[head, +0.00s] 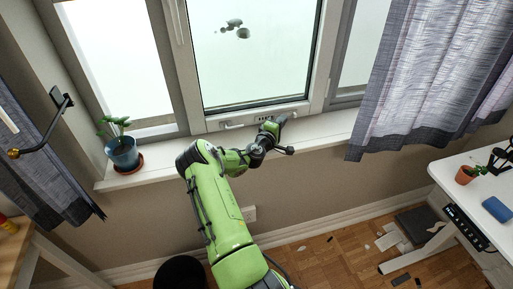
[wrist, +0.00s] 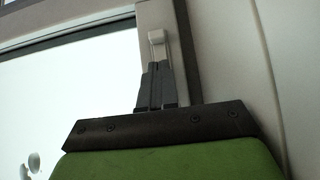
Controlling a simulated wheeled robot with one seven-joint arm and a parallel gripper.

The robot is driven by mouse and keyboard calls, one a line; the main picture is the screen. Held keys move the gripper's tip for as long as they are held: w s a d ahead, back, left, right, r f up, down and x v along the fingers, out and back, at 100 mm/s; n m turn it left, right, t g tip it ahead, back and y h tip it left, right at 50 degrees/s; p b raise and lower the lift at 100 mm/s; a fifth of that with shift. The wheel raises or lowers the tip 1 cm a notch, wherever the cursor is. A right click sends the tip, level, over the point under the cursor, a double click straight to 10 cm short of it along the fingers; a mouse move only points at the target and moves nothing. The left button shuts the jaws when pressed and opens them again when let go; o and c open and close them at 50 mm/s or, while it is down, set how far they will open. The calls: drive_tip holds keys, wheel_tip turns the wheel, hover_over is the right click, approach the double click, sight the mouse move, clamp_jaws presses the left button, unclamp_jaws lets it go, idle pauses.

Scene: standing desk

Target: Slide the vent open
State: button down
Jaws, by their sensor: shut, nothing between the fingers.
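The vent (head: 264,118) is a small strip with dark slots on the bottom rail of the middle window's white frame. My gripper (head: 282,117) is at that rail, at the strip's right end, and partly hides it. In the wrist view my gripper (wrist: 156,72) has its dark fingers together, with nothing seen between them. A small pale block (wrist: 156,37) on the frame lies right at the fingertips; I cannot tell whether they touch it. How far the vent is open cannot be made out.
A pale handle (head: 233,126) is on the rail left of the vent. A blue pot with a plant (head: 123,152) stands on the left of the sill (head: 160,168). A grey curtain (head: 425,80) hangs at right. A white desk (head: 470,185) stands at the right edge.

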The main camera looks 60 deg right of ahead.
drive_tip(key=a+p, duration=0.1)
drive_tip(key=a, duration=2)
drive_tip(key=shift+w, duration=0.45)
